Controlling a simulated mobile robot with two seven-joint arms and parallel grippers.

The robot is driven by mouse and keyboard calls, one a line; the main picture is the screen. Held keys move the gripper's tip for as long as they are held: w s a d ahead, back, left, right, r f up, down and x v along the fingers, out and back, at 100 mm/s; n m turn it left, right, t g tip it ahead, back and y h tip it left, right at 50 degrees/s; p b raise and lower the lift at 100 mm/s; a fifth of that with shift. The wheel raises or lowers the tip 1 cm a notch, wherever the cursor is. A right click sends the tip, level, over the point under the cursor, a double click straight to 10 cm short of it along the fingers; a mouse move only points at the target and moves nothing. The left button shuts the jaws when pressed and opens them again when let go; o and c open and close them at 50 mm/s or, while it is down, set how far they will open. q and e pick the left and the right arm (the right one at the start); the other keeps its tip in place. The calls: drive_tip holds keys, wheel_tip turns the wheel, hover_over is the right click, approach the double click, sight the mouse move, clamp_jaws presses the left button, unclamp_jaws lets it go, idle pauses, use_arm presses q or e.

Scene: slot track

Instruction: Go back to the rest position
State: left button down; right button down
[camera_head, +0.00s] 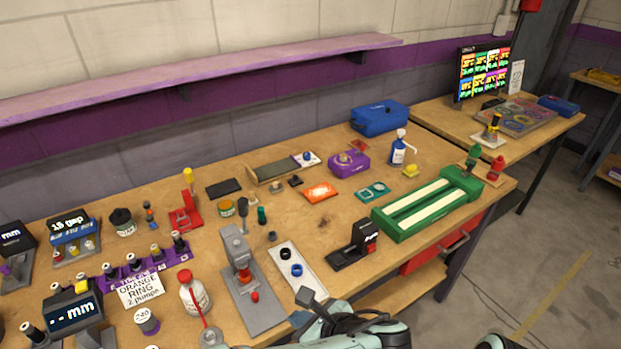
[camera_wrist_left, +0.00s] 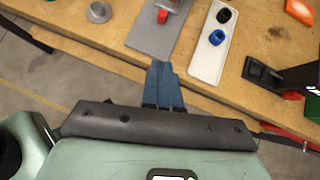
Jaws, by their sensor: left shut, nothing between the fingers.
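My left gripper (camera_head: 302,318) is at the front edge of the workbench, low in the head view, with its arm coming in behind it. In the left wrist view its two blue fingers (camera_wrist_left: 162,82) are together and hold nothing. They overlap the bench's front edge in that view, near a grey press base (camera_wrist_left: 155,40) and a white tray (camera_wrist_left: 203,68). I cannot tell their height over the bench. My right gripper does not show in either view.
The grey press (camera_head: 240,262) and the white tray (camera_head: 283,254) with a black and a blue ring stand near the gripper. A black stand (camera_head: 352,250) and a green slot track (camera_head: 400,228) are to the right. The floor in front is open.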

use_arm(q)
drive_tip(key=s+a+f+n+g+h+p, duration=0.2)
drive_tip(key=s+f+n+g+h, duration=0.15)
drive_tip(key=f, duration=0.85)
drive_tip(key=s+a+f+n+g+h+p, duration=0.15)
drive_tip(key=s+f+n+g, duration=0.35)
drive_tip(key=f, duration=0.7)
drive_tip(key=s+a+f+n+h+p, duration=0.2)
drive_tip(key=s+f+n, duration=0.3)
drive_tip(key=n, duration=0.6)
drive_tip(key=s+a+f+n+t+h+p, duration=0.1)
drive_tip(key=s+a+f+n+h+p, duration=0.2)
drive_tip(key=n, duration=0.7)
wheel_tip(320, 180, down, 3)
drive_tip(key=shift+s+a+r+n+h, duration=0.2)
drive_tip(key=shift+s+a+n+h, duration=0.2)
drive_tip(key=shift+s, duration=0.7)
